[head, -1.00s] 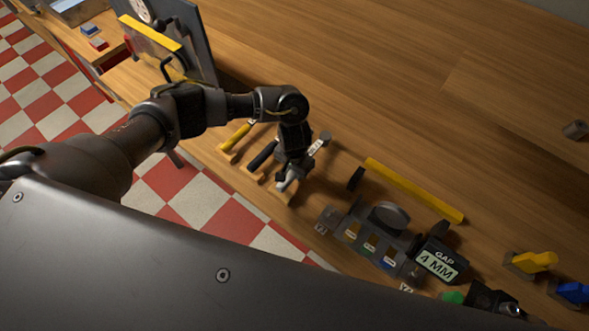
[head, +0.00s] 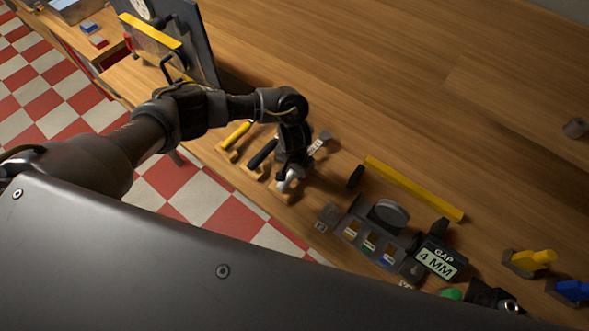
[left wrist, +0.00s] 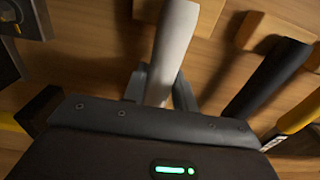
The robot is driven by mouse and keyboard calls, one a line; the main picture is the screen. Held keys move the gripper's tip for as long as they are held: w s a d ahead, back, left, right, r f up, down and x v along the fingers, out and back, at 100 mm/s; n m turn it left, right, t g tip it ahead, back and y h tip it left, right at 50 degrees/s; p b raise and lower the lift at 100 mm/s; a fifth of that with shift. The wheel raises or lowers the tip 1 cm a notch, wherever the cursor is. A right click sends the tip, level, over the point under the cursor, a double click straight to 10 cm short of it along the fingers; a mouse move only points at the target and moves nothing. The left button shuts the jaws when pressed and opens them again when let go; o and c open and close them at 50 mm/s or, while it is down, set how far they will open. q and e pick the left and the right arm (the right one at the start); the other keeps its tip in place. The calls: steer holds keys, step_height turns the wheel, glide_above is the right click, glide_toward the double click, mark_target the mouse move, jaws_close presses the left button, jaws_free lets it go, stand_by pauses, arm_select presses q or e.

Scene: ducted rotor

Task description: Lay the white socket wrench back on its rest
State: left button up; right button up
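The white socket wrench (head: 317,149) shows in the head view beneath my left gripper (head: 290,172), its labelled head end sticking out to the upper right. In the left wrist view, its pale handle (left wrist: 173,45) lies between the two dark fingers of my left gripper (left wrist: 162,80), which appear closed against its sides. A wooden rest (head: 281,193) is at the handle end. It also shows behind the handle in the left wrist view (left wrist: 208,17); I cannot tell whether the handle touches it. My right gripper is not visible.
A black-handled tool (head: 262,155) and a yellow-handled tool (head: 236,134) lie just left on similar rests. To the right are a yellow bar (head: 413,189), a grey fixture (head: 365,240) and a display reading 4 MM (head: 437,262).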

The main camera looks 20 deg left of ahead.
arm_select(q)
steer(key=o, duration=0.5)
step_height(320, 180, up, 11)
steer(key=shift+f+p, duration=0.1)
steer(key=shift+p, duration=0.7)
steer(key=shift+s, duration=0.1)
